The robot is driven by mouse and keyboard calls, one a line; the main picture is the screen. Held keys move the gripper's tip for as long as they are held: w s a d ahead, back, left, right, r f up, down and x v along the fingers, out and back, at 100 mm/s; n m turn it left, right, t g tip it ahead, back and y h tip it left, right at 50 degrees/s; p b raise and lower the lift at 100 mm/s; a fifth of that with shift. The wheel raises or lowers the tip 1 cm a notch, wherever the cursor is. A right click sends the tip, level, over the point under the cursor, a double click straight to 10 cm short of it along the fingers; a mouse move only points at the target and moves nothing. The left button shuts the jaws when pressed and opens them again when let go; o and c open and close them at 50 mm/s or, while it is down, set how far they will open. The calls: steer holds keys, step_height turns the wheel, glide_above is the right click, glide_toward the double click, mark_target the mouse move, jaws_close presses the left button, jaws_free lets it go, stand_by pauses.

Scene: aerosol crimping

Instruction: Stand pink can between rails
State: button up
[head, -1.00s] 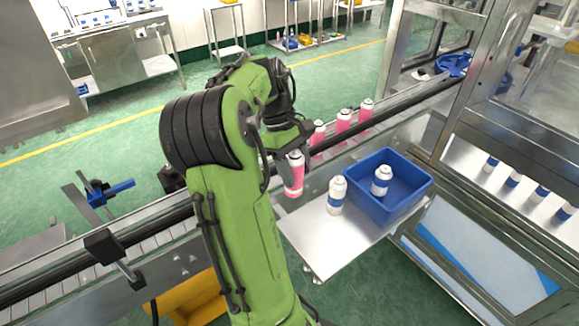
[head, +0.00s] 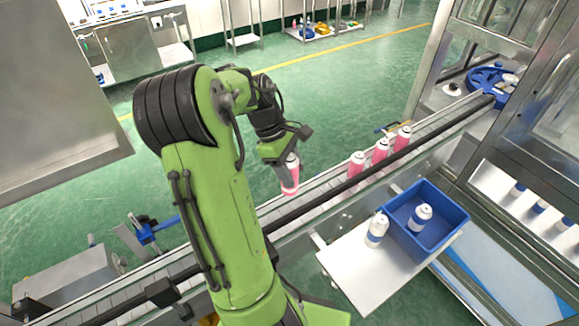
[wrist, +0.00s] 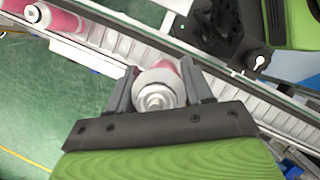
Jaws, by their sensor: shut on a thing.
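My gripper (head: 283,160) is shut on a pink can with a white top (head: 290,178). In the head view the can hangs upright or nearly so, over or close to the conveyor. The wrist view shows the can's white top (wrist: 155,92) between both fingers. The conveyor belt (head: 318,190) runs diagonally between its rails; the dark near rail (head: 330,193) shows clearly. Several pink cans, such as the nearest one (head: 356,164), stand on the belt to the right of the held can. Whether the held can's base touches the belt cannot be told.
A blue bin (head: 447,238) on a white side table (head: 362,285) holds one white-and-blue can (head: 419,217). Another white-and-blue can (head: 376,230) stands beside the bin. A blue clamp (head: 150,230) sits at the conveyor's left part. Belt between the held can and the standing cans is free.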

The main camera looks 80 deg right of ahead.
steer(key=shift+w+f+b, duration=0.1)
steer(key=shift+f+b, duration=0.25)
steer(key=shift+f, duration=0.4)
steer(key=shift+w+b+x, duration=0.2)
steer(key=shift+b+x, duration=0.85)
steer(key=shift+b, duration=0.1)
step_height(320, 180, down, 4)
steer(key=b, duration=0.4)
steer(key=shift+f, duration=0.1)
steer(key=shift+f+b, duration=0.8)
steer(key=shift+f, duration=0.45)
steer(key=shift+f, duration=0.3)
steer(key=o, duration=1.1)
steer(key=shift+w, duration=0.1)
steer(key=p+v, duration=0.5)
steer(key=v, duration=1.1)
steer(key=shift+d, duration=0.1)
